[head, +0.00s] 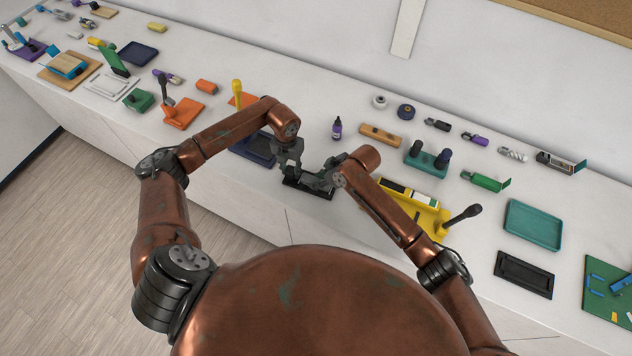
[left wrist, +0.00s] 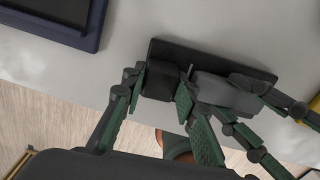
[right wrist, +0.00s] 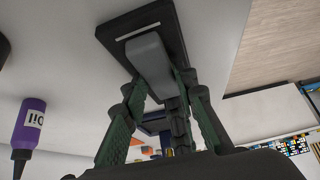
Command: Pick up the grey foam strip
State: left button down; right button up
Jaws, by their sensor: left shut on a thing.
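The grey foam strip (right wrist: 150,60) lies over a flat black tray (right wrist: 108,32) in the right wrist view. In the head view my left gripper (head: 291,168) and right gripper (head: 322,182) are close together.
A dark blue tray (head: 245,153) lies to the left, partly behind my left arm. A yellow fixture (head: 425,217) stands to the right, close to my right arm. A purple bottle (head: 337,130) stands behind the grippers. The counter's front edge is close to the black tray.

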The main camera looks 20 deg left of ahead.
aim_at(313, 179)
jog(key=c, duration=0.4)
jog(key=shift+o, duration=0.2)
jog(key=shift+r, duration=0.1)
jog(key=shift+r, duration=0.3)
jog(key=r, duration=0.1)
jog(key=d+r, duration=0.1)
jog(key=shift+r, duration=0.35)
jog(key=d, duration=0.5)
jog(key=s+d, duration=0.1)
jog(key=d, duration=1)
jog(key=shift+s+d, duration=0.2)
jog(key=shift+d, duration=0.15)
jog(key=shift+d+r, duration=0.15)
jog(key=shift+r, duration=2.15)
